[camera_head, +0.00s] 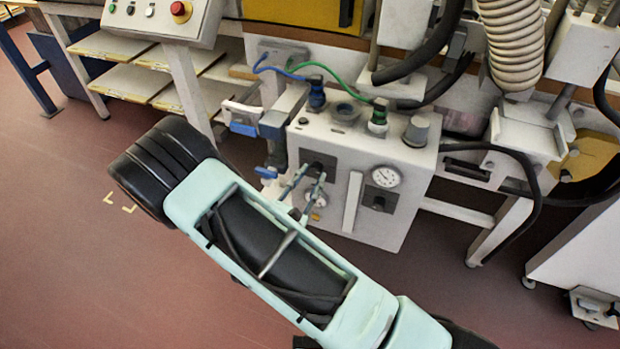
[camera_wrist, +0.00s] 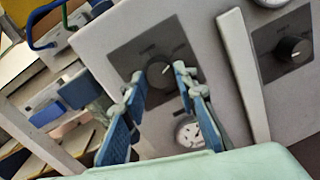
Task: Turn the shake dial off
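A white control box (camera_head: 345,140) carries two dials on dark plates. The left dial (camera_wrist: 158,73) is round and black with a pale pointer mark; it appears between my fingertips in the wrist view. The right dial (camera_wrist: 292,49) is similar, and it shows below a gauge in the head view (camera_head: 378,203). The labels are too blurred to tell which is the shake dial. My gripper (camera_wrist: 158,82) is open at the box front, its blue-grey fingers on either side of the left dial. I cannot tell whether they touch it. In the head view my gripper (camera_head: 312,173) partly hides that dial.
A white upright handle (camera_head: 352,200) stands between the dials. A round gauge (camera_head: 386,176) sits above the right dial, and another (camera_wrist: 190,132) below the left one. Blue and green hoses (camera_head: 345,78) run to the box top. Open red-brown floor (camera_head: 100,270) lies left.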

